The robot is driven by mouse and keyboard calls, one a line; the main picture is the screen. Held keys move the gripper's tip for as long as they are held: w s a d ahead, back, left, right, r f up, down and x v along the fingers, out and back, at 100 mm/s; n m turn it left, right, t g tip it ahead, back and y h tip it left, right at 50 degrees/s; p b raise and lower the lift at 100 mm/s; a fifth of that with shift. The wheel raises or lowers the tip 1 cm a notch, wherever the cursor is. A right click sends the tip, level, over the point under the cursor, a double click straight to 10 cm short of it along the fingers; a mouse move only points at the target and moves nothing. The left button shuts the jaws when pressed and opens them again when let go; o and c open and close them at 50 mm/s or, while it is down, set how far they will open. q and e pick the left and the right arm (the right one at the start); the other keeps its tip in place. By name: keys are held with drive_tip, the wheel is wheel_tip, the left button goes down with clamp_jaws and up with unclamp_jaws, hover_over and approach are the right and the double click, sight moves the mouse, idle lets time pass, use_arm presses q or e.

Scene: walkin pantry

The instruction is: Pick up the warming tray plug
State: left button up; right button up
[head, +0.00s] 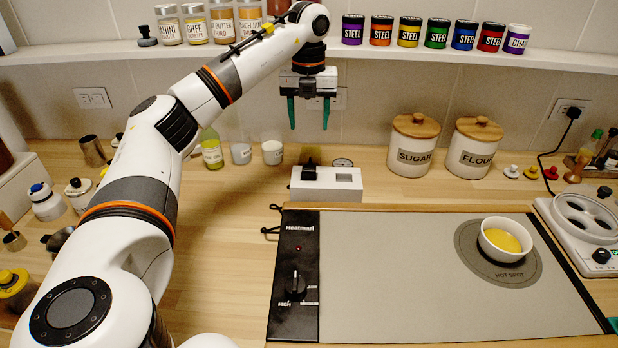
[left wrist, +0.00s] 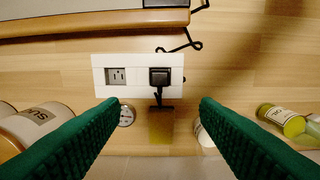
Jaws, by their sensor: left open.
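The black warming tray plug (head: 309,171) sits in the white outlet box (head: 345,192) on the counter behind the warming tray (head: 420,325). In the left wrist view, the plug (left wrist: 160,77) fills one socket of the outlet box (left wrist: 138,86), and the other socket is empty. My left gripper (head: 308,127) is open and empty, with green fingers pointing down, above and behind the plug. In the left wrist view, the plug lies beyond the fingertips, between their lines and apart from them.
Sugar (head: 413,147) and flour (head: 473,148) canisters stand right of the outlet box; a bottle (head: 211,152) and small jars stand left. A bowl (head: 502,239) rests on the tray. A shelf (head: 420,57) of jars runs above.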

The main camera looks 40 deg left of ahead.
use_arm(q)
hover_over(309, 167)
drive_tip(key=f, duration=0.6)
drive_tip(key=shift+w+a, duration=0.15)
drive_tip(key=shift+a, duration=0.15)
drive_tip(key=shift+s+d+f+p, duration=0.15)
drive_tip(key=shift+f+p, duration=0.25)
drive_tip(key=shift+f, duration=1)
drive_tip(key=shift+s+d+f+p, duration=0.15)
drive_tip(key=shift+f+p, duration=0.2)
drive_tip(key=shift+f, duration=1.05)
drive_tip(key=shift+w, duration=0.1)
drive_tip(key=shift+c, duration=0.4)
drive_tip(key=c, duration=1)
